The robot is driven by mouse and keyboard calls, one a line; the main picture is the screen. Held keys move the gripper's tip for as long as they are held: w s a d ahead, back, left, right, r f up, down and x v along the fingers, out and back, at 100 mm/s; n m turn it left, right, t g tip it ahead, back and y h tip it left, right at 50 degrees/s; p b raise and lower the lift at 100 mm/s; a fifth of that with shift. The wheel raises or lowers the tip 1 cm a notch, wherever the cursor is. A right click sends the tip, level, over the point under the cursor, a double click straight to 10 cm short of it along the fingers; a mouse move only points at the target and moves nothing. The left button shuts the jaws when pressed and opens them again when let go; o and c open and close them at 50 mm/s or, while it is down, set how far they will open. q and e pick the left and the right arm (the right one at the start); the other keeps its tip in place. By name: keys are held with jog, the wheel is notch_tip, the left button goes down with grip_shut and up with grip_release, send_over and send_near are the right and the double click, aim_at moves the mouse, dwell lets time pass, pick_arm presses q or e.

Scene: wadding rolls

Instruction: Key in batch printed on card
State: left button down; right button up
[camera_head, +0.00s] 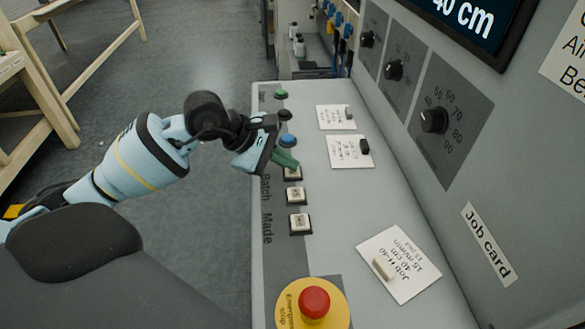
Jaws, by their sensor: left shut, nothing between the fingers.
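The job card (413,262) lies on the sloping panel below the "Job card" label (489,243). Its print appears turned round; I can make out "Job H-40", "40 cm" and "15 mm", and the last line is too small to read surely. A small tan block sits on it. A column of pale square keys by the word "Batch" has an upper key (293,175), a middle key (296,195) and a lower key (300,222). My left gripper (286,159) is shut and empty, its green fingertips over or at the upper key, partly hiding it. I cannot tell whether they touch.
A red emergency stop (314,304) stands on a yellow disc at the panel's near end. Blue (288,139), black and green buttons lie beyond the keys. Two other cards (348,152) lie farther up. Dials (434,120) and a screen (470,22) are on the upright face.

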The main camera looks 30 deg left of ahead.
aim_at(287, 171)
pick_arm(q)
jog(key=shift+r+p, duration=0.4)
jog(key=shift+r, duration=0.4)
pick_arm(e)
jog(key=shift+w+r, duration=0.3)
jog(key=shift+r, duration=0.15)
pick_arm(q)
jog(key=shift+r, duration=0.1)
